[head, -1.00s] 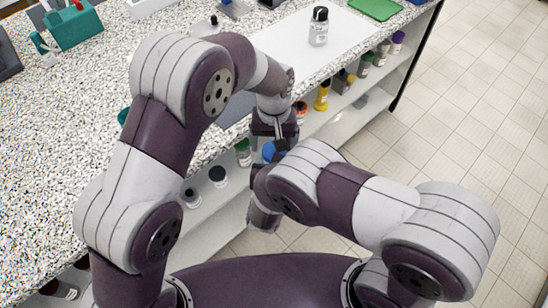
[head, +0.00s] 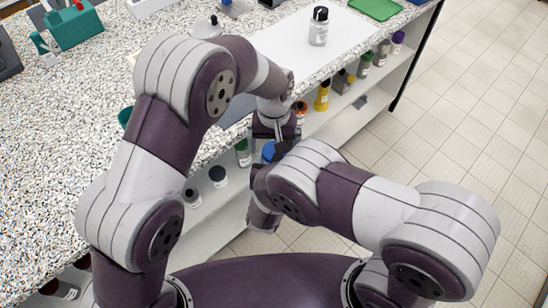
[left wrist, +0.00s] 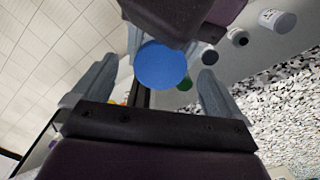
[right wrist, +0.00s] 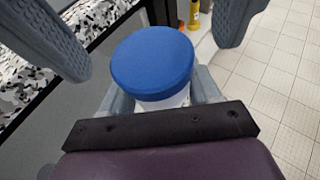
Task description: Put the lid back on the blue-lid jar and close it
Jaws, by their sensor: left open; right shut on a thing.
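The blue lid (right wrist: 152,62) sits level on top of the white jar (right wrist: 168,102) in the right wrist view; whether it is fully tight I cannot tell. My right gripper (right wrist: 163,92) is shut on the jar's body below the lid. My left gripper (left wrist: 155,78) is open, its fingers apart on either side of the blue lid (left wrist: 162,65) in the left wrist view. In the head view, the lid (head: 268,151) shows between the two arms in front of the shelves, just below the left gripper (head: 273,138); most of the jar is hidden.
The speckled counter (head: 60,150) lies to the left. A black-capped bottle (head: 319,27) stands on its white mat. Open tiled floor (head: 470,110) is at the right.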

